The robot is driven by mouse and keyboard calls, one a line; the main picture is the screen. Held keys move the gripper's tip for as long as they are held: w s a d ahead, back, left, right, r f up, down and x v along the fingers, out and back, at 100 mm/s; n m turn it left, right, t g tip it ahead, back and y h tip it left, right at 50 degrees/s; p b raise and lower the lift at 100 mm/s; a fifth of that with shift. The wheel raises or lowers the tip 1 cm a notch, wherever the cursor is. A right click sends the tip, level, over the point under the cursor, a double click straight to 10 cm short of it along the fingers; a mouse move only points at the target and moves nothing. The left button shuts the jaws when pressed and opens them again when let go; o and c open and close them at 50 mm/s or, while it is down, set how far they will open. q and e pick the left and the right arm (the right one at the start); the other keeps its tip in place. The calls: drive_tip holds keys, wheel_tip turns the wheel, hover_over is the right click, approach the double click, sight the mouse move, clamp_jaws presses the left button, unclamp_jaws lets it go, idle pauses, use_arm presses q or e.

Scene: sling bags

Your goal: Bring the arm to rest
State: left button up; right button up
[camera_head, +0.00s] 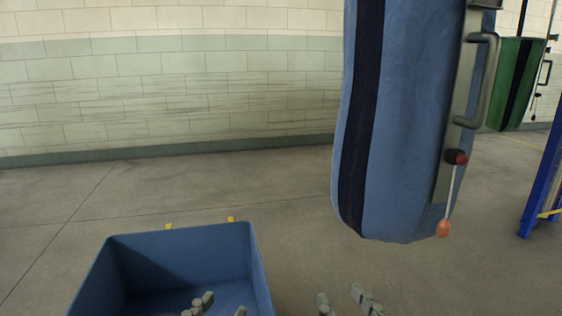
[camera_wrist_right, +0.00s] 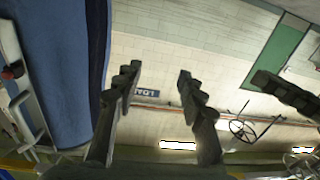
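A blue sling bag (camera_head: 405,120) with a dark stripe hangs at the right of the head view. A metal bar with a handle (camera_head: 484,80) runs down its right side, with a red knob (camera_head: 456,157) and an orange ball (camera_head: 443,228) on a rod. The bag also shows at the left of the right wrist view (camera_wrist_right: 60,70). My left gripper (camera_head: 222,307) shows only its fingertips at the bottom edge, apart, in front of the blue bin. My right gripper (camera_head: 342,300) is low and below the bag, its fingers spread and empty. The arms themselves are out of the head view.
A blue open bin (camera_head: 184,252) stands at the lower left; its visible inside looks empty. A green bag (camera_head: 514,82) hangs farther back at the right. A blue post (camera_head: 543,180) stands at the right edge. The floor between bin and wall is clear.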

use_arm(q)
drive_tip(key=a+f+n+g+y+p, duration=0.2)
drive_tip(key=a+f+g+y+p, duration=0.3)
drive_tip(key=f, duration=0.9)
use_arm(e)
drive_tip(key=d+f+g+h, duration=0.2)
drive_tip(key=d+f+g, duration=0.1)
drive_tip(key=f, duration=0.4)
drive_tip(key=d+f+g+h, duration=0.1)
drive_tip(key=d+f+g, duration=0.2)
drive_tip(key=f, duration=0.5)
use_arm(q)
drive_tip(key=s+a+f+n+g+y+p, duration=0.1)
drive_tip(key=s+a+f+g+y+p, duration=0.1)
drive_tip(key=s+a+f+g+p, duration=0.3)
drive_tip(key=s+a+f+g, duration=0.3)
drive_tip(key=s+a+f, duration=0.3)
drive_tip(key=a+f, duration=0.1)
drive_tip(key=shift+s+a+f+n+g+y, duration=0.25)
drive_tip(key=shift+a+f+n+g+y, duration=0.05)
drive_tip(key=shift+f+n+y, duration=0.1)
use_arm(e)
drive_tip(key=s+d+f+m+g+h, duration=0.2)
drive_tip(key=s+d+f+g+h, duration=0.1)
drive_tip(key=s+d+f+g, duration=0.5)
drive_tip(key=s+d+f, duration=0.3)
drive_tip(key=s+f, duration=0.1)
drive_tip(key=f, duration=0.1)
drive_tip(key=shift+d+h, duration=0.2)
drive_tip(key=shift+h, duration=0.2)
